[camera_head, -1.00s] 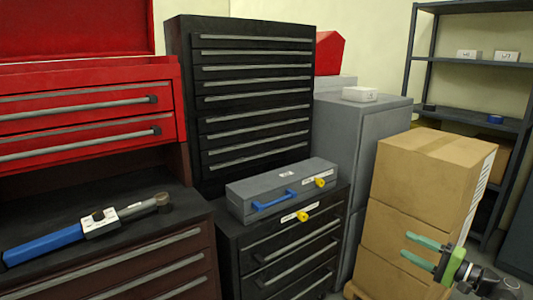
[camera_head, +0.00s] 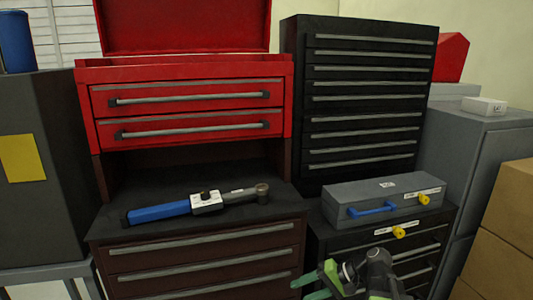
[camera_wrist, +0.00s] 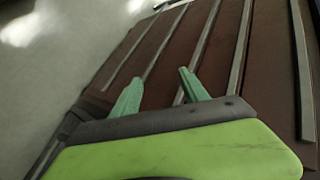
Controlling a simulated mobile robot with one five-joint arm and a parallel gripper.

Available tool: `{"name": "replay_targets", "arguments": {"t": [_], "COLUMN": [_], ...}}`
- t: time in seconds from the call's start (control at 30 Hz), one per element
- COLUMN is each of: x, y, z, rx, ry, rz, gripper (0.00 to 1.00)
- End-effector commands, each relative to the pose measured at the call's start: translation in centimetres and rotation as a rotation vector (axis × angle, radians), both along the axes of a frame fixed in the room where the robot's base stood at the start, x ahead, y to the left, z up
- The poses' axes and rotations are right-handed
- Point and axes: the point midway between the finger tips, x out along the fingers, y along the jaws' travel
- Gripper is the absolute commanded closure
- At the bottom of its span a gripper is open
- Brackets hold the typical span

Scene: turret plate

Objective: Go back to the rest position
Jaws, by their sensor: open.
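My gripper (camera_head: 318,282) shows at the bottom of the head view, in front of the drawers, with its green fingers pointing left. In the wrist view my gripper (camera_wrist: 160,92) has its two green fingers spread apart, with nothing between them. Behind the fingers in that view are the brown drawer fronts (camera_wrist: 165,50) with long metal handles. Part of my arm is cut off by the bottom edge of the head view.
A blue-handled tool (camera_head: 195,205) lies on the brown drawer cabinet (camera_head: 205,262) under the red tool chest (camera_head: 190,100). A grey case (camera_head: 384,195) sits on a low black cabinet (camera_head: 420,250). Cardboard boxes (camera_head: 510,215) stand at right. Grey floor (camera_wrist: 60,50) shows in the wrist view.

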Motion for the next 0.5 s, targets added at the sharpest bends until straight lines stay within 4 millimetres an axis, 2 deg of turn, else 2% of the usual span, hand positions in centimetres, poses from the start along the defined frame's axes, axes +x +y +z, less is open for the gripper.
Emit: {"name": "replay_targets", "arguments": {"t": [0.03,0.1,0.23,0.3,0.37,0.5], "x": [-0.9,-1.9,-3.7,-4.3,-4.6,-4.7], "y": [2.5,4.6,6.3,5.6,4.1,-1.6], "z": [-1.3,-3.1,-6.3,-7.6,-8.4,-9.4], "rx": [-0.070,-0.176,-0.399,-0.522,-0.624,-0.858], "ry": [0.016,0.034,0.051,0.055,0.060,0.079], "rz": [0.057,0.121,0.220,0.248,0.255,0.235], "gripper": [0.48,0.48,0.48,0.48,0.48,0.48]}}
